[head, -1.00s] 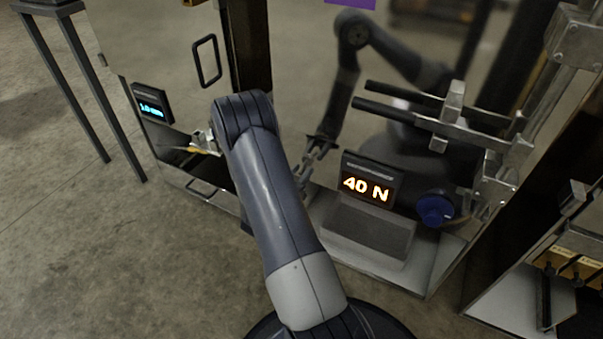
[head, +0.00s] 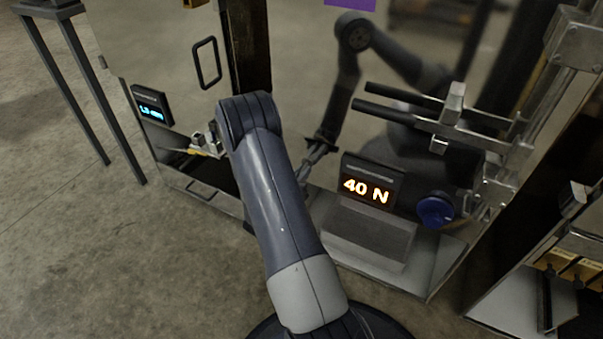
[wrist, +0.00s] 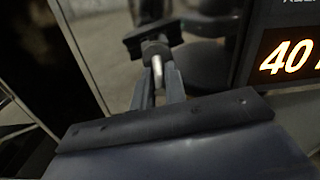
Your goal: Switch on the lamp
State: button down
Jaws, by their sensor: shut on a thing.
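My gripper (wrist: 160,88) shows in the wrist view with its two fingers close together on a small silver metal piece (wrist: 155,50). I cannot tell for sure whether this piece is the lamp's switch. In the head view the gripper (head: 308,170) is partly hidden behind my arm, close to a mirror-like panel (head: 300,60) and left of the display reading 40 N (head: 367,190). The dark shape beyond the silver piece in the wrist view looks like the gripper's reflection. No lamp can be made out clearly in either view.
A blue knob (head: 435,210) sits right of the 40 N display. Horizontal dark bars and metal brackets (head: 450,125) stand above it. A small blue-lit display (head: 152,105) and a black handle (head: 206,62) are on the left panel. Concrete floor (head: 90,240) is open at left.

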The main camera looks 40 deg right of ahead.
jog(key=shift+r, duration=0.15)
jog(key=r+y+p, duration=0.1)
jog(key=p, duration=0.2)
jog(key=shift+a, duration=0.1)
jog(key=y+p, duration=0.1)
jog(key=r+g+y+p, duration=0.1)
jog(key=p, duration=0.1)
jog(key=shift+y, duration=0.3)
jog(key=g+y+p, duration=0.1)
jog(key=y+p, duration=0.1)
jog(key=p, duration=0.2)
jog(key=shift+r, duration=0.2)
jog(key=shift+y+p, duration=0.6)
jog(key=shift+g, duration=0.3)
jog(key=c, duration=1.5)
grip_release()
jog(key=shift+o, duration=0.2)
